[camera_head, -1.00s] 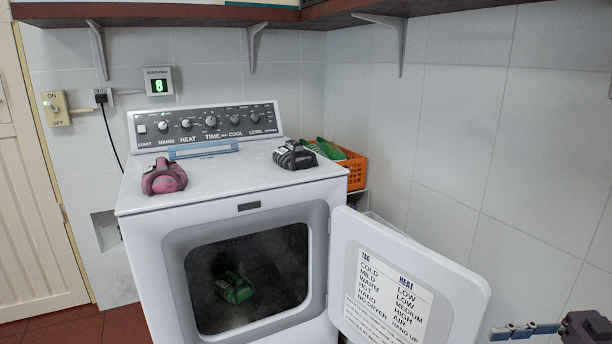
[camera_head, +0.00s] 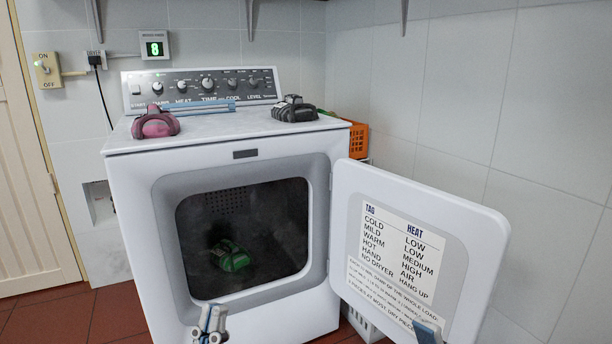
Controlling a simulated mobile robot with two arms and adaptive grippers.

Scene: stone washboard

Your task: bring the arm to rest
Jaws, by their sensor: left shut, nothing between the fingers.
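My left gripper (camera_head: 210,322) shows at the bottom edge of the head view, in front of the dryer's lower front. Its fingers point up, shut and empty. A small blue-grey tip (camera_head: 428,332) at the bottom edge, in front of the open dryer door, looks like part of my right gripper. Too little of it shows to tell its state. The rest of both arms is out of view.
The white dryer (camera_head: 235,155) stands with its door (camera_head: 480,225) swung open to the right. A green bundle (camera_head: 230,256) lies inside. A pink bundle (camera_head: 155,123), a dark bundle (camera_head: 294,109) and a blue bar (camera_head: 205,108) lie on top. An orange crate (camera_head: 358,140) stands behind.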

